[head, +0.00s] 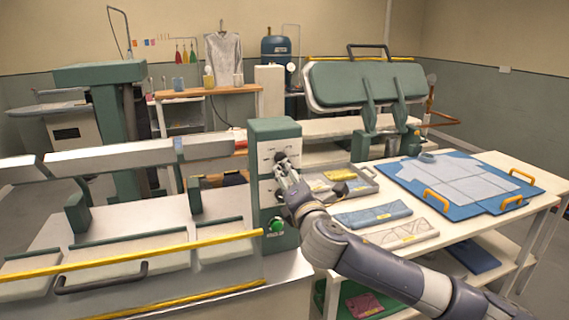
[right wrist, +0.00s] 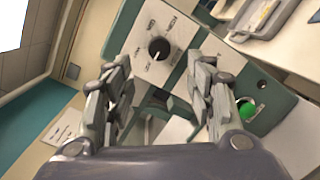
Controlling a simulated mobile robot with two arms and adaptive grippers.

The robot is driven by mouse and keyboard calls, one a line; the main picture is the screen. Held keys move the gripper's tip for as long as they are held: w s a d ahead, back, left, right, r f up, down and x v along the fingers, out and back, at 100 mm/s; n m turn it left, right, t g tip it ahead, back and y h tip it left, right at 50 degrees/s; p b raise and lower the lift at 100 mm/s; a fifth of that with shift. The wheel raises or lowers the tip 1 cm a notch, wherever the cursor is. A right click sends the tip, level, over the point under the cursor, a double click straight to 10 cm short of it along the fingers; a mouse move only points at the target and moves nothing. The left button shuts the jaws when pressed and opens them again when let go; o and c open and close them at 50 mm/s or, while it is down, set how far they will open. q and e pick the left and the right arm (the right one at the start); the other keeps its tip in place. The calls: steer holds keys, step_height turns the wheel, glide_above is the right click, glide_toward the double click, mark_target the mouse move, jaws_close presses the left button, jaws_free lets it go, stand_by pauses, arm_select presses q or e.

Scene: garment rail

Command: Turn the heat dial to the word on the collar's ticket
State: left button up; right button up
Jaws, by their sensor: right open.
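The heat dial (right wrist: 159,47) is a black knob with a white pointer line on the pale panel of a green control box (head: 274,130). In the right wrist view the pointer points down and slightly left. Words ring the knob, but they are too blurred to read surely. My right gripper (head: 284,166) is at the panel; in the right wrist view its open fingers (right wrist: 161,85) stand apart, with the dial beyond and between them. I cannot tell any contact. A pale blue folded garment (head: 465,178) lies on a blue board; no ticket on its collar is readable. My left gripper is not in view.
A green button (head: 277,225) sits low on the box and also shows in the right wrist view (right wrist: 247,111). A grey tray (head: 362,183) and folded cloth packets (head: 373,214) lie on the white table right of the box. A yellow-railed press (head: 130,262) stands left.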

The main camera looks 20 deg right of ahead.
steer(key=w+p, duration=0.2)
steer(key=w, duration=0.7)
steer(key=shift+d, duration=0.25)
steer(key=shift+s, duration=0.1)
steer(key=c, duration=1.1)
